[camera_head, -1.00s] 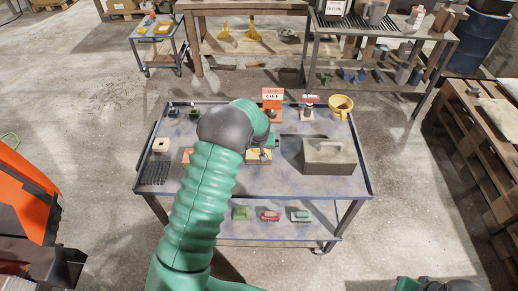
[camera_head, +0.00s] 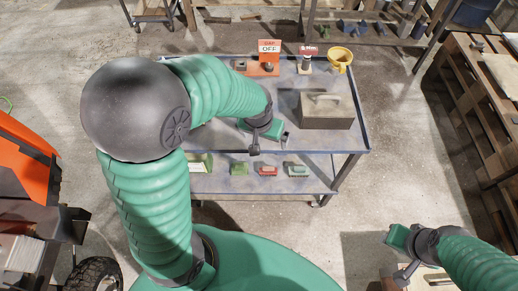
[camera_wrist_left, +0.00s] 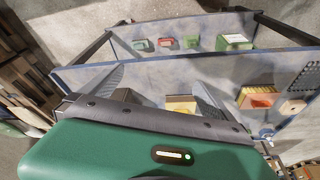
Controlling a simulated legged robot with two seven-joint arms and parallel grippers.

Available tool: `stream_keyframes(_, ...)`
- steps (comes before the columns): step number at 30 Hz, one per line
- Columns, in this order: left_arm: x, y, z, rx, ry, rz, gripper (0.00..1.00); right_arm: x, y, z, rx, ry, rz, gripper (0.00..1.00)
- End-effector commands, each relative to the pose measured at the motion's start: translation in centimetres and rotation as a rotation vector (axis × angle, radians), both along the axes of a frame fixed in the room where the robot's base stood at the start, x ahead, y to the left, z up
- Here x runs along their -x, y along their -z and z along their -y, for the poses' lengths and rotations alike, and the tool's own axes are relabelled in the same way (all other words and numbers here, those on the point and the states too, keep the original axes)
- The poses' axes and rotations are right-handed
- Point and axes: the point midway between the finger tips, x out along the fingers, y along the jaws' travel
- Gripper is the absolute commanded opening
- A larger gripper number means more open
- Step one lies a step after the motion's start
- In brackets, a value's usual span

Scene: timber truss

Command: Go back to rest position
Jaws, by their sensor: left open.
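My left gripper (camera_head: 270,144) is open and empty. My bent green left arm hides the left part of the cart in the head view. My right gripper (camera_head: 400,257) is low at the bottom right, clear of the cart; its jaw opening cannot be made out.
A red-and-white OFF sign (camera_head: 269,46) and a yellow cup (camera_head: 340,58) stand at the cart's back. Small green and red blocks (camera_head: 268,170) sit on its lower shelf. Floor between cart and pallets is free.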

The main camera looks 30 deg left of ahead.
Motion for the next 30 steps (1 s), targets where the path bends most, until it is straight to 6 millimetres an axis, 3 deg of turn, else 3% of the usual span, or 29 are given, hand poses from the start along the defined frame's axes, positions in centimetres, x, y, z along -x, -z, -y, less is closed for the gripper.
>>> stream_keyframes(1, 3.1, 0.2, 1.6, 0.002, 0.064, -0.014, 1.00, 0.0, 0.0, 0.0, 0.000, 0.000, 0.000, 0.36)
stream_keyframes(3, 6.5, 0.7, 3.1, 0.000, 0.139, -0.033, 1.00, 0.0, 0.0, 0.0, 0.000, 0.000, 0.000, 0.36)
stream_keyframes(6, 8.8, 1.1, 4.0, -0.003, 0.192, -0.049, 1.00, 0.0, 0.0, 0.0, 0.000, 0.000, 0.000, 0.36)
stream_keyframes(23, 8.9, 1.2, 4.0, -0.003, 0.193, -0.053, 1.00, 0.0, 0.0, 0.0, 0.000, 0.000, 0.000, 0.36)
stream_keyframes(30, 8.9, 1.2, 4.0, -0.003, 0.193, -0.053, 0.71, 0.0, 0.0, 0.0, 0.000, 0.000, 0.000, 0.36)
